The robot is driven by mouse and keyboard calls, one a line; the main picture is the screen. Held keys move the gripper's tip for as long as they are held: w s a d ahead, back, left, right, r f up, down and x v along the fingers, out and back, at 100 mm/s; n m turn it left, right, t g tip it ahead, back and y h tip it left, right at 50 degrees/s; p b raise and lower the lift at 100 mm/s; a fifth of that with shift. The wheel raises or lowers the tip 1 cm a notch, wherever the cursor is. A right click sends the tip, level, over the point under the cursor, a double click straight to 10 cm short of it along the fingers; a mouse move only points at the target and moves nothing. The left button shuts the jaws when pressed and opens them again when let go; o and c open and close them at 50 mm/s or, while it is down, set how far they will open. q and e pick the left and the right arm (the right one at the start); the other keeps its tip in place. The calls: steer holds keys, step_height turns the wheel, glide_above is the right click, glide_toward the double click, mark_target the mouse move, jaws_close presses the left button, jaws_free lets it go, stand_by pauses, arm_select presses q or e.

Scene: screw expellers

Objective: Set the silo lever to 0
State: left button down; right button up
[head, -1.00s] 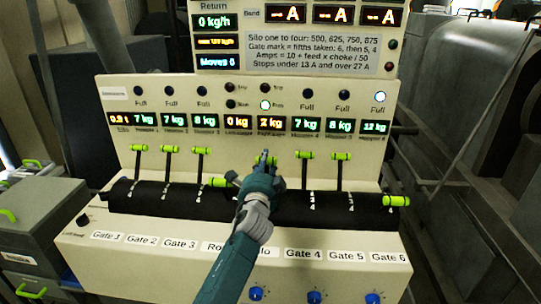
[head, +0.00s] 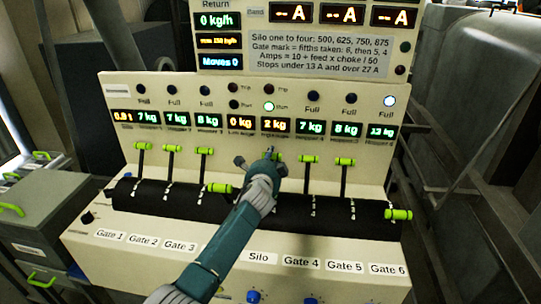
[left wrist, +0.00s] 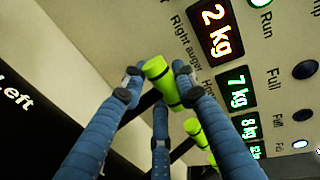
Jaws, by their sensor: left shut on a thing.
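The silo lever's green handle (head: 278,157) is up at the top of its slot, level with the other raised handles, just below the "2 kg" display. My left gripper (head: 264,160) is around it and partly hides it in the head view. In the left wrist view the green handle (left wrist: 160,80) sits between the fingertips of my left gripper (left wrist: 157,85), which is shut on it. The lever's shaft and the scale marks beside it are hidden by my arm. The "Silo" label (head: 258,258) shows on the panel's front. My right gripper is not in view.
Raised levers of Gate 4 (head: 309,159) and Gate 5 (head: 344,161) stand close on the right. Gates 1 to 3 are raised at left. A lowered handle (head: 218,188) lies left of my gripper; the Gate 6 handle (head: 398,214) is low at far right.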

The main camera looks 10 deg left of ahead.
arm_select(q)
steer(key=shift+w+f, duration=0.4)
steer(key=shift+w, duration=0.15)
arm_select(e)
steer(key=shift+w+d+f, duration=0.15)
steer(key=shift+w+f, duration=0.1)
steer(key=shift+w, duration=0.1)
arm_select(q)
steer(key=shift+f, duration=0.1)
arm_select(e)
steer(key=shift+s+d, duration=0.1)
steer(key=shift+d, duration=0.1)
arm_select(q)
steer(key=c, duration=1.4)
jaws_free()
steer(key=shift+s+a, duration=0.1)
steer(key=shift+s, duration=0.5)
steer(key=s, duration=0.3)
steer(key=s+r, duration=0.1)
steer(key=s, duration=0.3)
steer(key=s+r, duration=0.1)
steer(key=s, duration=0.2)
steer(key=shift+s+r, duration=0.2)
steer(key=shift+s, duration=0.15)
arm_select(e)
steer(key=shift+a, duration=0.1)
